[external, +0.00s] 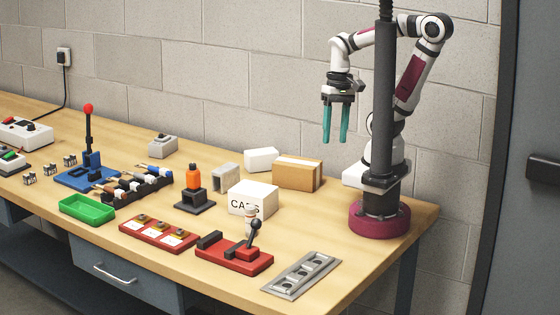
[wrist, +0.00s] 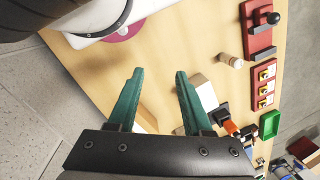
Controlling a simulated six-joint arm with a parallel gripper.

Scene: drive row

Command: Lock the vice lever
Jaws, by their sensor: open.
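The red vice (external: 232,258) sits near the front edge of the bench, with a dark jaw block at its left end. Its black lever (external: 252,236) with a ball knob stands raised, leaning slightly right. In the wrist view the vice (wrist: 257,38) is at the upper right, with the black knob (wrist: 274,18) at its far end. My gripper (external: 335,140) hangs high above the back of the bench, well apart from the vice. Its teal fingers are spread and empty, and they also show in the wrist view (wrist: 159,73).
A white box marked CAPS (external: 250,200) and a small pale cylinder (external: 249,217) stand close behind the vice. A grey plate (external: 301,275) lies to its right, a red button panel (external: 158,234) to its left. A blue-based device with a red-knobbed lever (external: 88,150) stands further left.

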